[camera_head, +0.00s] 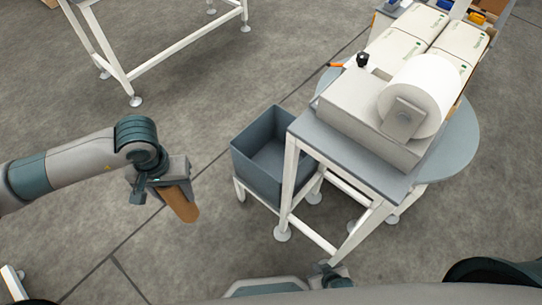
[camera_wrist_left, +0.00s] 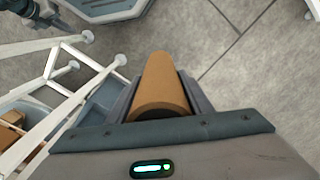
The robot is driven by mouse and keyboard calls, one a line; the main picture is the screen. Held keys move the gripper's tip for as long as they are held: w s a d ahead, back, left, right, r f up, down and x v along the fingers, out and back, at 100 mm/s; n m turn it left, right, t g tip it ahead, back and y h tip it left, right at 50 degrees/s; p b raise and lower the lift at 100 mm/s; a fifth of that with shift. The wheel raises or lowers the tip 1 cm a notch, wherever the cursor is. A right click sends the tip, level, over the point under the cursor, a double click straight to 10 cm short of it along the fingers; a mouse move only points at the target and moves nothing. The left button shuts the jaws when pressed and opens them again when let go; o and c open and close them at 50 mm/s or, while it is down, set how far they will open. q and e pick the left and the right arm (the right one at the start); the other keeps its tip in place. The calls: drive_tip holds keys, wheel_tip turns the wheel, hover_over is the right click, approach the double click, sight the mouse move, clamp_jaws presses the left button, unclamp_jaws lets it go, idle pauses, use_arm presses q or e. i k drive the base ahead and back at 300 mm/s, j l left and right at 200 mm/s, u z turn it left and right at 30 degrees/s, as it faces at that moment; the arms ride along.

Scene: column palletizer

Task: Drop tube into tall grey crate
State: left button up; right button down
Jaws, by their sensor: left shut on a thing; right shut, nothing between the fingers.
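A brown cardboard tube (camera_head: 180,203) is held in my left gripper (camera_head: 168,184), which is shut on it. The tube hangs tilted over open floor, to the left of and apart from the tall grey crate. In the left wrist view the tube (camera_wrist_left: 160,88) sticks out between the fingers. The tall grey crate (camera_head: 268,178) stands open-topped on a low white stand.
A table (camera_head: 300,128) with a dispenser and white roll (camera_head: 420,90) stands right of the crate, its white legs close beside it. A white frame (camera_head: 180,62) stands at the upper left. Floor left of the crate is clear.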

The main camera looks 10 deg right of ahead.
sight(276, 173)
drive_tip(key=i+j+z, duration=0.25)
drive_tip(key=z, duration=0.25)
drive_tip(key=i+j+z, duration=0.15)
drive_tip(key=j+z, duration=0.35)
drive_tip(key=i+j+z, duration=0.15)
drive_tip(key=j+z, duration=0.35)
drive_tip(key=l, duration=0.1)
